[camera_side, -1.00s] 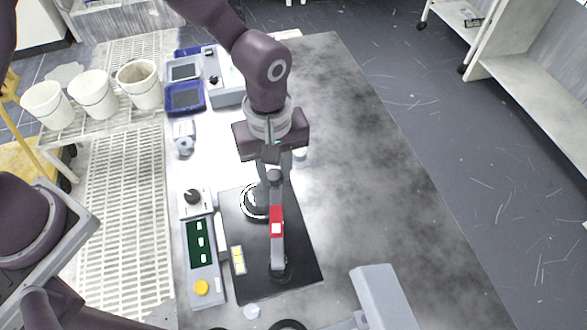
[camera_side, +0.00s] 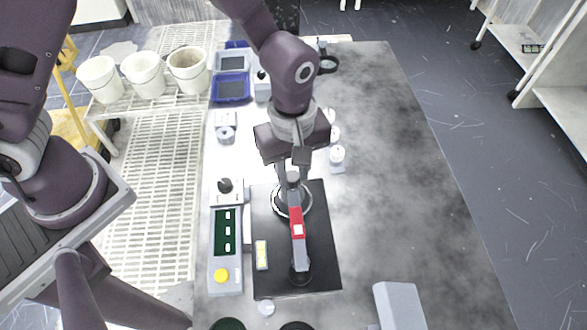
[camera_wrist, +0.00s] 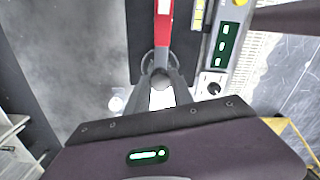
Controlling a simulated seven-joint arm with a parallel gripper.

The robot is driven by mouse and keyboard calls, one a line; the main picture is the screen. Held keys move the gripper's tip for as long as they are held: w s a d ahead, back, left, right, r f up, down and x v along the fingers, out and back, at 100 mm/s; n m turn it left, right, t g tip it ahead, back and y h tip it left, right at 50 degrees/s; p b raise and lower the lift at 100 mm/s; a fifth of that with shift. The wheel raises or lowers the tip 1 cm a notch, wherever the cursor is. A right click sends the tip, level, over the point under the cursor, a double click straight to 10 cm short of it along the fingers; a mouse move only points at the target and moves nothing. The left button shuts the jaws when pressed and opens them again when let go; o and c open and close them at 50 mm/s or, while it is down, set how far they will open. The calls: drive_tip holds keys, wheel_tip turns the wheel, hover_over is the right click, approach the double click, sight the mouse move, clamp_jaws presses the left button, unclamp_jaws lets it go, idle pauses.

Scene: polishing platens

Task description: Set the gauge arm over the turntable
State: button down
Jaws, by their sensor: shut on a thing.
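The gauge arm (camera_side: 297,232) is a grey bar with a red block, pivoted at its near end on a black plate (camera_side: 325,250). Its far end lies across the turntable (camera_side: 280,203), a round disc with a bright rim on the same plate. My gripper (camera_side: 291,178) is shut on the gauge arm's far end, above the turntable. In the wrist view the gauge arm (camera_wrist: 163,30) runs up from my fingers (camera_wrist: 160,85), and the turntable's rim (camera_wrist: 145,62) shows on both sides of it. The fingers hide part of the disc.
A control box (camera_side: 225,245) with a knob and yellow button stands left of the plate. Small white-topped items (camera_side: 337,155) stand right of my gripper. A grey block (camera_side: 400,305) is at the near right.

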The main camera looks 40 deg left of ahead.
drive_tip(key=c, duration=1.1)
unclamp_jaws()
drive_tip(key=shift+s, duration=0.1)
wheel_tip(320, 180, up, 7)
drive_tip(key=shift+r, duration=0.1)
drive_tip(key=shift+a, duration=0.1)
drive_tip(key=s+a+r+m+t+h, duration=0.1)
drive_tip(key=s+a+r+m, duration=0.15)
drive_tip(key=a+r, duration=0.35)
drive_tip(key=s+a+r+m+t+h, duration=0.15)
drive_tip(key=a+r+m, duration=0.25)
drive_tip(key=r, duration=0.4)
drive_tip(key=s+a+r+m+t+y, duration=0.2)
drive_tip(key=s+a+m, duration=0.3)
drive_tip(key=s, duration=0.5)
drive_tip(key=a+t, duration=0.1)
drive_tip(key=a, duration=0.1)
drive_tip(key=shift+a+r+m, duration=0.3)
drive_tip(key=shift+r+m, duration=0.05)
